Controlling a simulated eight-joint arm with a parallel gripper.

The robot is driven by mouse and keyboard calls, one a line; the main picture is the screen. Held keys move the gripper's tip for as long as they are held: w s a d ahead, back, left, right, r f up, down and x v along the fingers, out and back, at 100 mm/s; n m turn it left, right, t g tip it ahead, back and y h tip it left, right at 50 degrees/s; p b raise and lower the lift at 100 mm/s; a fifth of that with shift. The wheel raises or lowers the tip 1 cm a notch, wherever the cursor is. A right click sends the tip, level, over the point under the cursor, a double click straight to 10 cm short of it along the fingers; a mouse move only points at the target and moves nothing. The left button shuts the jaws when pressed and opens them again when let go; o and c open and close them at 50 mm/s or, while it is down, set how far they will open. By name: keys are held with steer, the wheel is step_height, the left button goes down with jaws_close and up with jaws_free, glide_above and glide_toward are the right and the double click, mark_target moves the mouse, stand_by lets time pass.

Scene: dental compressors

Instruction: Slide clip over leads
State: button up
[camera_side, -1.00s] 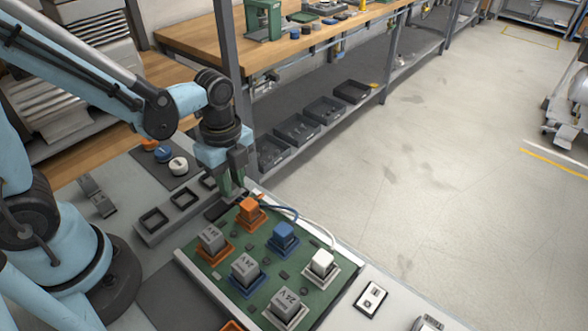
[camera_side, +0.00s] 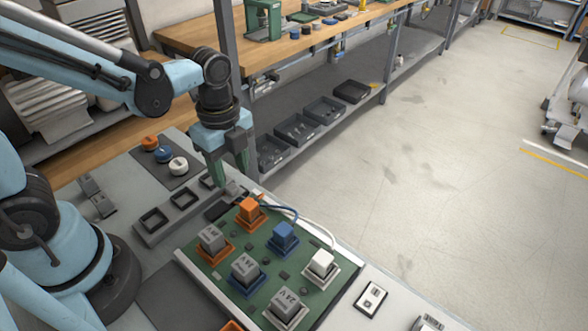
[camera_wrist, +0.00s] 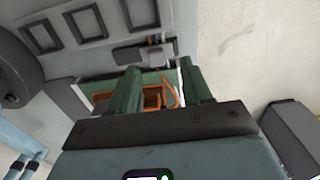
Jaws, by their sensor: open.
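A small grey piece, which looks like the clip (camera_side: 232,188), lies by a dark pad just beyond the green board. It also appears as a grey block (camera_wrist: 130,54) in the wrist view. The blue lead (camera_side: 285,208) and white lead (camera_side: 318,231) curve from their plugs toward that spot, with a short orange lead beside the orange plug.
The green board (camera_side: 213,276) carries orange, blue and white plugs (camera_side: 322,263) and several grey blocks. A tray with square pockets (camera_side: 153,219) lies left of the clip. Orange, blue and white round caps (camera_side: 178,166) stand behind it. Grey metal pieces (camera_side: 104,206) lie further left.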

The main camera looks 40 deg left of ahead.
mark_target(234, 185)
step_height(234, 185, up, 9)
steer(key=shift+f, duration=0.15)
stand_by(0.4)
